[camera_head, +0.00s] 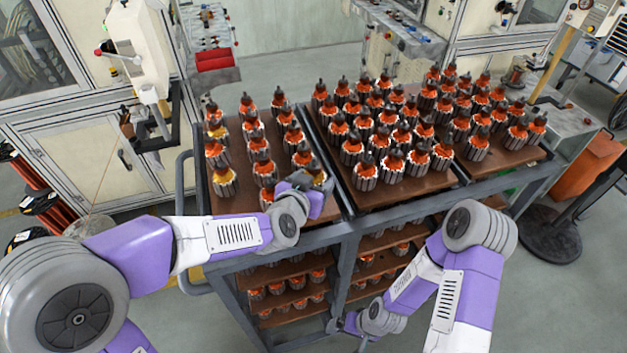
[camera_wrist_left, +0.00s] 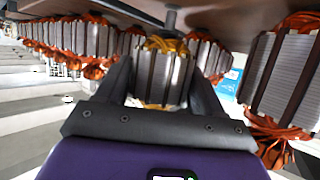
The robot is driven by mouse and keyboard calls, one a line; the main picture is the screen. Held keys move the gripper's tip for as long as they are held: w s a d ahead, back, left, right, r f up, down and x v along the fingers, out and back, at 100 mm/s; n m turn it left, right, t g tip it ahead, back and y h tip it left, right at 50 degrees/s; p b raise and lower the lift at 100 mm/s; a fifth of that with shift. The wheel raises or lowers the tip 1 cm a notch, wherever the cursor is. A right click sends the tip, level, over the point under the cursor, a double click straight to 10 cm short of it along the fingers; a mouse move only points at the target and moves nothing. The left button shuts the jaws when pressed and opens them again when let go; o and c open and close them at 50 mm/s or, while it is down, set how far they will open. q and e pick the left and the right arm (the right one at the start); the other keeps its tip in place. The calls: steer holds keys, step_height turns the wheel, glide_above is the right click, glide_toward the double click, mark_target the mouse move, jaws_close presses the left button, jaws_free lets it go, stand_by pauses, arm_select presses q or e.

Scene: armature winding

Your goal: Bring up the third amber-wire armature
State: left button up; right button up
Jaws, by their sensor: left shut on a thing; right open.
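An amber-wire armature (camera_wrist_left: 160,72) stands between the two fingers of my left gripper (camera_wrist_left: 163,85) in the left wrist view. The gripper is shut on its ribbed core, and yellow wire shows at both ends. In the head view the left gripper (camera_head: 312,192) is at the front right corner of the left tray, and only the armature's amber top (camera_head: 319,178) shows. I cannot tell whether it is clear of the tray. Other armatures with yellowish wire (camera_head: 225,182) stand in the tray's left column. My right gripper (camera_head: 343,324) is open and low, beside the cart's lower shelves.
The left brown tray (camera_head: 235,205) and the right brown tray (camera_head: 410,190) hold many orange-wire armatures. Orange-wire neighbours (camera_wrist_left: 285,75) stand close beside the held one. The cart's grey frame (camera_head: 350,235) runs along the front. Lower shelves (camera_head: 285,312) hold more armatures.

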arm_select(q)
steer(key=shift+f+b, duration=0.4)
steer(key=shift+f, duration=0.1)
steer(key=o, duration=1.6)
steer(key=shift+s+f, duration=0.15)
steer(key=shift+f, duration=0.05)
steer(key=p+v, duration=0.1)
steer(key=v, duration=0.6)
steer(key=shift+s+r, duration=0.2)
steer(key=shift+r, duration=0.15)
steer(key=shift+r, duration=0.1)
steer(key=b+v, duration=0.1)
steer(key=v, duration=0.6)
steer(key=shift+s, duration=0.2)
